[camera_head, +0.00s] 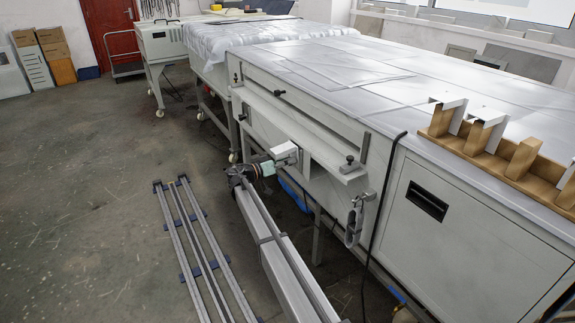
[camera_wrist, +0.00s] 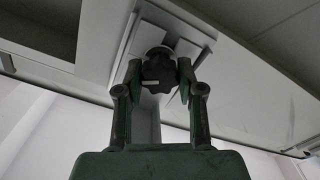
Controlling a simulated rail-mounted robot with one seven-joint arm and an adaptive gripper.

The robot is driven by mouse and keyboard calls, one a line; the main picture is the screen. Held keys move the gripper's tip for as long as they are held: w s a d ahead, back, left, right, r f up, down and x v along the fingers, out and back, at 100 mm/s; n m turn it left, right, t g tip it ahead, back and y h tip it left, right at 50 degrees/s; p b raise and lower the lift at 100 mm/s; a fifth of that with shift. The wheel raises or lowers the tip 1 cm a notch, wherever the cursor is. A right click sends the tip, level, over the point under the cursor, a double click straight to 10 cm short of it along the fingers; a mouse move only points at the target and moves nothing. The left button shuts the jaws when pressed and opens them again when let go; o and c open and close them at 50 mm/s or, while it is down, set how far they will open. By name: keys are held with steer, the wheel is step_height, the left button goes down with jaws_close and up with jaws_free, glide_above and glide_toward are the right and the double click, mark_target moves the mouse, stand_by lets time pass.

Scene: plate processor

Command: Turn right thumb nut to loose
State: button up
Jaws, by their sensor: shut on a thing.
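In the wrist view a dark lobed thumb nut (camera_wrist: 158,72) with a small white mark sits between the two green fingers of my gripper (camera_wrist: 160,68). The fingers close on it from both sides. The nut is mounted on a pale plate (camera_wrist: 182,45) on the machine. In the head view my gripper (camera_head: 268,166) is at the front side of the long pale plate processor (camera_head: 350,90), close to a white block (camera_head: 285,150). The gripped nut cannot be made out in that view.
A pale ledge (camera_head: 300,128) runs along the machine's front, with a black knob (camera_head: 350,160) at its right end. A black cable (camera_head: 385,200) hangs down the side. Wooden holders (camera_head: 495,160) stand on top. Metal rails (camera_head: 190,240) lie on the floor at left.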

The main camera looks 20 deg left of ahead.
steer(key=n, duration=0.6)
steer(key=shift+w, duration=0.1)
steer(key=n+p, duration=0.2)
steer(key=n, duration=0.4)
steer(key=shift+n+p, duration=0.4)
steer(key=n+p, duration=0.2)
steer(key=n, duration=0.1)
steer(key=shift+n, duration=0.3)
steer(key=n+p, duration=0.2)
steer(key=n, duration=0.1)
steer(key=shift+f+n, duration=0.1)
steer(key=shift+n, duration=0.2)
steer(key=n+p, duration=0.2)
steer(key=shift+n, duration=0.3)
steer(key=shift+f+n+p, duration=0.15)
steer(key=shift+n+p, duration=1.05)
steer(key=shift+n, duration=0.6)
